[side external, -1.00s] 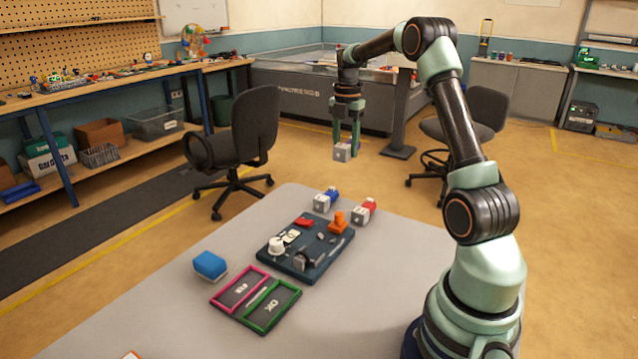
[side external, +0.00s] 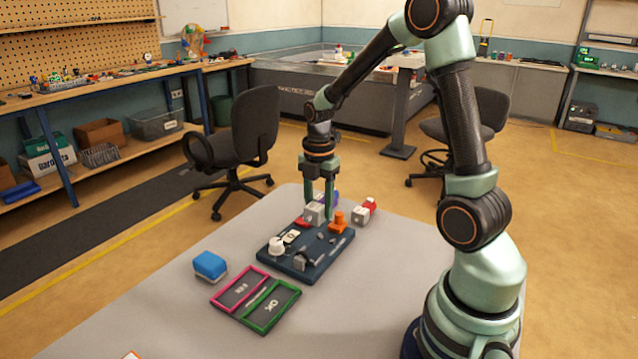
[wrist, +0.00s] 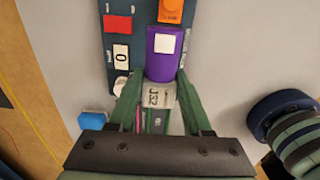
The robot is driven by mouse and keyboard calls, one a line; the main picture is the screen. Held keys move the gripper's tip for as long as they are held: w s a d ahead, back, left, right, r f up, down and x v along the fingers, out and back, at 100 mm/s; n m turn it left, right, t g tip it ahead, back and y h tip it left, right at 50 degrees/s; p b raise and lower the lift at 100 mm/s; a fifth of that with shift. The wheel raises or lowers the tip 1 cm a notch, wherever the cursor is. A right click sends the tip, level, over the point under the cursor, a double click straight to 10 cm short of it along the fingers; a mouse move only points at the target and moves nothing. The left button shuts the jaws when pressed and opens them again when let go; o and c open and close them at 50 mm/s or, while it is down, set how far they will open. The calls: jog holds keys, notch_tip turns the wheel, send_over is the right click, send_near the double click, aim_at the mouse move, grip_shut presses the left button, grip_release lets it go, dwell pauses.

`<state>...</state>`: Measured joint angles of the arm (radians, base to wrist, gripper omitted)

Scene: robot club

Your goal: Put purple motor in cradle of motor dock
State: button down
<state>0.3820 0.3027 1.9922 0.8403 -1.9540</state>
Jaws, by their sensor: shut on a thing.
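My gripper (side external: 318,212) is shut on the purple motor, above the far side of the motor dock. In the wrist view the purple motor (wrist: 163,55) has a white label and a grey end marked J32, held between the green fingers. The motor dock (side external: 320,268) is a dark blue board with dark grey fittings (side external: 302,259), an orange block (side external: 338,222) and a white knob (side external: 276,245). The wrist view shows part of the dock (wrist: 122,68); the motor hides some of it, and I cannot make out the cradle there.
A blue block (side external: 210,264) lies left of the dock. Pink (side external: 224,303) and green (side external: 266,330) framed trays lie in front. The table's right side is clear.

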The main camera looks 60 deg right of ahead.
aim_at(319, 225)
jog(key=shift+s+a+f, duration=0.4)
jog(key=shift+a, duration=0.25)
jog(key=shift+f, duration=1.95)
jog(key=shift+f, duration=0.7)
jog(key=shift+f, duration=0.2)
jog(key=shift+f, duration=0.5)
dwell(0.7)
grip_release()
